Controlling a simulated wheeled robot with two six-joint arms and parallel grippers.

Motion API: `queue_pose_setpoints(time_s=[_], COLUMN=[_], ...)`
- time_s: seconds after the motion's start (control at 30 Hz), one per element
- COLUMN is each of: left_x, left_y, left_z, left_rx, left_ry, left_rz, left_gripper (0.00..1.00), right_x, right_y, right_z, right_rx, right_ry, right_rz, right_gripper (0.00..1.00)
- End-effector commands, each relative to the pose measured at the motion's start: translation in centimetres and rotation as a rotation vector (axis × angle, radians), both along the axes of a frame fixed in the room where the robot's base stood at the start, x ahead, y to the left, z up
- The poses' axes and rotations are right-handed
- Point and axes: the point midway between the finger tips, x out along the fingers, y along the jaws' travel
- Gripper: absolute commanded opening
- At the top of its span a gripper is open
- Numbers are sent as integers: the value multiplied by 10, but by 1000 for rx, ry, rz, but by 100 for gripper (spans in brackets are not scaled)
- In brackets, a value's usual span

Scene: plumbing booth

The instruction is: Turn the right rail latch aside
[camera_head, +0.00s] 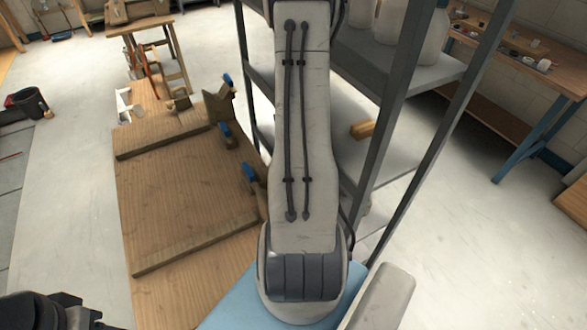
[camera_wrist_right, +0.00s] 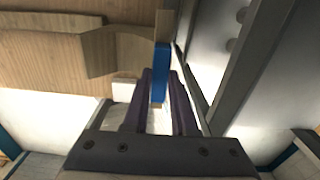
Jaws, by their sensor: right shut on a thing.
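Blue-tipped latches sit along the right edge of a wooden board (camera_head: 185,200) in the head view: one at the back (camera_head: 227,78), one in the middle (camera_head: 224,128) and one nearer (camera_head: 248,172). In the right wrist view, a blue latch handle (camera_wrist_right: 160,70) lies between the dark fingers of my right gripper (camera_wrist_right: 163,85), which is shut on it. I cannot tell which latch this is. My right arm hides that gripper in the head view. A dark part of my left gripper (camera_head: 50,312) shows at the lower left corner; its fingers are not clear.
A grey metal shelf rack (camera_head: 390,130) stands close on the right of the board, with its upright beside my right gripper. Two wooden rails (camera_head: 195,246) cross the board. A workbench (camera_head: 140,25) stands behind. The floor at left is mostly clear.

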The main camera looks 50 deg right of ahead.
Motion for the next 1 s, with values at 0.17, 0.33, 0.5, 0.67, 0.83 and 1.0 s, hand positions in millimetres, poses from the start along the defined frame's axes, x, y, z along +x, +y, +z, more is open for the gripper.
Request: queue_pose_setpoints(time_s=[0.17, 0.33, 0.5, 0.67, 0.83, 1.0], left_x=[0, 0, 0, 0, 0, 0], left_y=[0, 0, 0, 0, 0, 0], left_z=[0, 0, -1, -5, -9, -12], left_rx=[0, 0, 0, 0, 0, 0], left_ry=[0, 0, 0, 0, 0, 0], left_rz=[0, 0, 0, 0, 0, -1], left_gripper=[50, 50, 50, 50, 50, 50], right_x=[0, 1, 2, 2, 2, 2], right_y=[0, 0, 0, 0, -1, -1], right_z=[1, 0, 3, 23, 58, 87], right_rx=[-1, -1, -3, -6, -8, -6], right_ry=[0, 0, -2, -4, -5, -3], right_rz=[2, 3, 4, 4, 3, 3], right_gripper=[55, 55, 55, 55, 55, 55])
